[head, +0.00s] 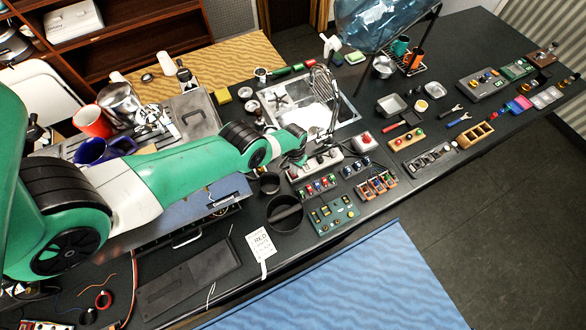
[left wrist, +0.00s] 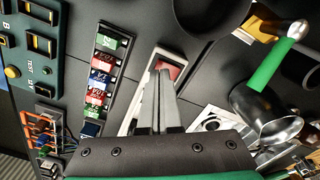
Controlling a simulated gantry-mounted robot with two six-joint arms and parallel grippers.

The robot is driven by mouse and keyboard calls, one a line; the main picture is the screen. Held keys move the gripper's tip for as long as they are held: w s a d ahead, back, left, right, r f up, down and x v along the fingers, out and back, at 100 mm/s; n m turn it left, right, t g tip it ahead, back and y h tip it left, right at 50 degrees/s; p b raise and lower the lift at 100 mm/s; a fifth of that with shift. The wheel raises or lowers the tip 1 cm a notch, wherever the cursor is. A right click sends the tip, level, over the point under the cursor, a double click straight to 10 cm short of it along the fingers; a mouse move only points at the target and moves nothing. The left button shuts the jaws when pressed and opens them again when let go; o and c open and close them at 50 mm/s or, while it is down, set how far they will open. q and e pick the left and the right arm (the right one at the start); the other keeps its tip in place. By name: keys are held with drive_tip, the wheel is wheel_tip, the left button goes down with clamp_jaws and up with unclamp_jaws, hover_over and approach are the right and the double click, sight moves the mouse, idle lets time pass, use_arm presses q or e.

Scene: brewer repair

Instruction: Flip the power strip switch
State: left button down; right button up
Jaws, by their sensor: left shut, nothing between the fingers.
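The white power strip (head: 300,172) lies on the dark bench in the head view, partly under my left gripper (head: 322,153). In the left wrist view the strip's white casing (left wrist: 131,112) runs up the picture, with a red switch (left wrist: 172,67) at its far end. My left gripper (left wrist: 163,75) is shut and empty. Its fingertips lie over the strip, close beside the red switch in that view and covering part of the strip. I cannot tell whether they touch it. The switch position cannot be made out. My right gripper is not in view.
A dark round container (head: 285,214) is left of the panel. A green-handled metal pitcher (left wrist: 270,112) shows at right in the wrist view.

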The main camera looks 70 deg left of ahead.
use_arm(q)
drive_tip(key=shift+f+b, duration=0.9)
idle(0.8)
drive_tip(key=shift+r, duration=0.15)
wheel_tip(320, 180, up, 7)
drive_tip(key=p, duration=0.7)
